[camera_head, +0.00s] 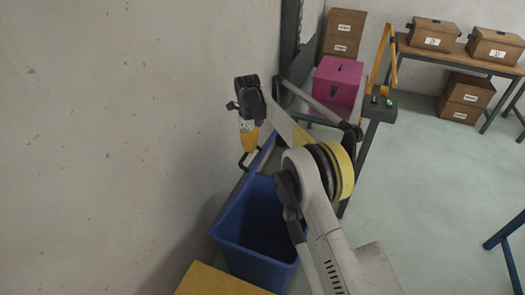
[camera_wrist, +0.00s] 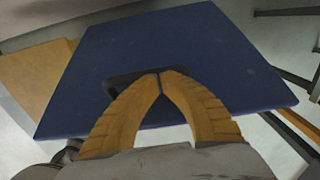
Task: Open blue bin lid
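The blue bin (camera_head: 262,262) stands beside the wall with its top open and its dark inside showing. Its blue lid (camera_head: 232,197) is raised and leans steeply on the wall side. In the wrist view the flat lid (camera_wrist: 200,45) fills the middle, with a black loop handle (camera_wrist: 118,82) on it. My gripper (camera_head: 247,148) is at the lid's upper end, close to the handle. Its yellow fingers (camera_wrist: 159,76) are shut with the tips together over the handle. I cannot tell whether the handle is pinched between them.
A yellow-brown surface (camera_head: 215,283) is in front of the bin. A pink box (camera_head: 338,82) stands on a rack behind my arm. Cardboard boxes (camera_head: 432,35) sit on a table at the back right.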

